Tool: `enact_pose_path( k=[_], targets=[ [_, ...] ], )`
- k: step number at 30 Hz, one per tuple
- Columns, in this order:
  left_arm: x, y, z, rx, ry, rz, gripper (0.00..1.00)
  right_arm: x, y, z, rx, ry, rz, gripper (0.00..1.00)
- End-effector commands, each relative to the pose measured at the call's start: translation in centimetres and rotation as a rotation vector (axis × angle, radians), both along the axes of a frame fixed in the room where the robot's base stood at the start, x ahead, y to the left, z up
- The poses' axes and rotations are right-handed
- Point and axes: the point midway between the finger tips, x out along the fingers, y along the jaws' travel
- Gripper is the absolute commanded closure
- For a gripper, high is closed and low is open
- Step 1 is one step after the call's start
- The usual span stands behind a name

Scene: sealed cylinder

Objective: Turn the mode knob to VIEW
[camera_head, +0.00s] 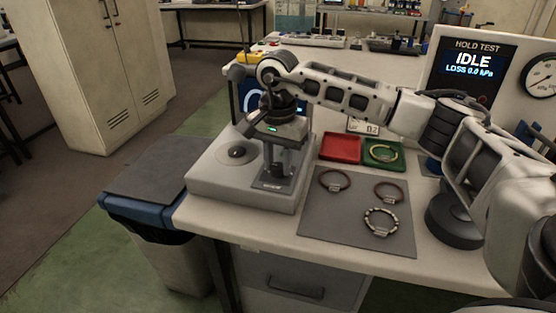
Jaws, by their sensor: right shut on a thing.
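A grey bench device (212,178) stands at the table's left end, with a round dark dial-like part (236,153) on its top. My right arm reaches in from the right. My right gripper (272,180) points down at the device's front top, by a small dark labelled plate. It is shut on what seems to be the mode knob; the fingers hide the knob, so its pointer and marks cannot be read. A dark screen with blue light (254,97) is partly hidden behind my wrist. My left gripper is not in view.
A grey mat (315,232) holds several ring-shaped items. A red tray (340,149) and a green tray (397,163) with a ring lie behind it. The hold test panel (471,62) reads IDLE, LOSS 0.0 kPa. A bin (165,268) stands left of the table.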

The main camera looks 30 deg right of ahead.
Motion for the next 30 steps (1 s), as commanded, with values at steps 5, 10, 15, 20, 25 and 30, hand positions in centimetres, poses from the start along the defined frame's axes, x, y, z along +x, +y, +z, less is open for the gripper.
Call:
enact_pose_path(
  k=[5,10,15,20,25,30],
  targets=[
    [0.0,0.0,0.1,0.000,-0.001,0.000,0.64,0.1,0.0,0.1,0.000,-0.004,0.000,0.51],
    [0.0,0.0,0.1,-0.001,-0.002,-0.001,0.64,0.0,0.0,0.1,-0.001,-0.003,-0.001,0.51],
    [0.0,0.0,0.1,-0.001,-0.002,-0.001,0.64,0.1,0.0,1.0,0.000,-0.004,-0.001,0.51],
    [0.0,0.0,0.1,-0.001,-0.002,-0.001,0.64,0.1,0.0,4.0,0.001,-0.008,-0.001,0.51],
    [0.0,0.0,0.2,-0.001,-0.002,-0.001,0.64,0.1,0.0,8.3,0.001,-0.009,-0.001,0.51],
    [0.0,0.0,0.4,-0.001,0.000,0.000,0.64,0.1,0.0,12.2,0.001,-0.008,-0.001,0.51]
  ],
)
